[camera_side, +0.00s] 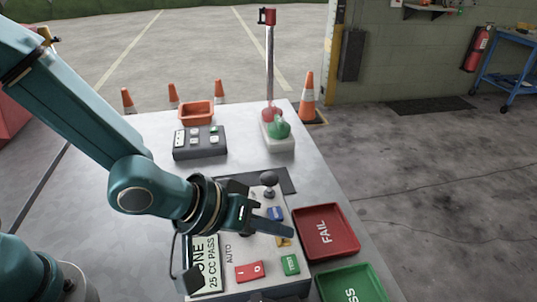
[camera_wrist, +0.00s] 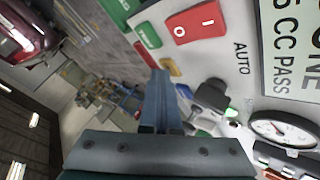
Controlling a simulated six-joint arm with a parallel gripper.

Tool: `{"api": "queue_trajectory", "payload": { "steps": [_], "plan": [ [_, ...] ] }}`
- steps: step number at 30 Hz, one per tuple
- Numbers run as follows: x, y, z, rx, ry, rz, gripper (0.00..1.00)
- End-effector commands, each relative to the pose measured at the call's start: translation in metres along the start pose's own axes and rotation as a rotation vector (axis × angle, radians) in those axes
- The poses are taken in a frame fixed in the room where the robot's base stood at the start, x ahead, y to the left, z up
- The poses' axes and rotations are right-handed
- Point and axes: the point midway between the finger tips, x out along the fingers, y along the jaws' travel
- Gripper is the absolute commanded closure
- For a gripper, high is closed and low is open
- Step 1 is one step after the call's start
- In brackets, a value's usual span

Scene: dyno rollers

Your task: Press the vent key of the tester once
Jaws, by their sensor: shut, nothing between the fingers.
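The tester (camera_side: 262,257) is a pale panel on the table with a display (camera_side: 207,262) reading "ONE 25 CC PASS". It carries a red rocker (camera_side: 249,271), a green key (camera_side: 290,264), a yellow key (camera_side: 284,242) and a blue key (camera_side: 276,213). The key lettering is too small to read, so I cannot tell which is vent. My gripper (camera_side: 287,232) is shut and empty over the panel, partly covering the yellow key. In the wrist view its fingertips (camera_wrist: 161,76) appear beside the yellow key (camera_wrist: 171,67) and near the blue key (camera_wrist: 184,91); contact cannot be told.
A black knob (camera_side: 268,179) stands at the tester's far side. A red FAIL tray (camera_side: 340,248) and a green tray (camera_side: 352,270) lie right of it.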

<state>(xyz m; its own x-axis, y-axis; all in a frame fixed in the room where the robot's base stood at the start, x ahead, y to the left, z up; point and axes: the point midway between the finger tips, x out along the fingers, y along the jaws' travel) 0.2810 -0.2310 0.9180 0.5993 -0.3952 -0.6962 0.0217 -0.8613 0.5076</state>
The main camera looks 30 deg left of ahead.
Motion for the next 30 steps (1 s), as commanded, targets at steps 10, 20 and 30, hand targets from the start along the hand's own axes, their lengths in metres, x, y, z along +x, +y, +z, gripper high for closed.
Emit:
{"api": "queue_trajectory", "payload": {
  "steps": [10, 20, 30],
  "plan": [
    [-0.01, 0.007, -0.007, 0.0, 0.0, 0.001, 1.0],
    [-0.011, 0.008, -0.008, 0.0, 0.0, 0.0, 1.0],
    [-0.031, 0.022, -0.022, 0.0, 0.003, 0.003, 1.0]
  ]
}}
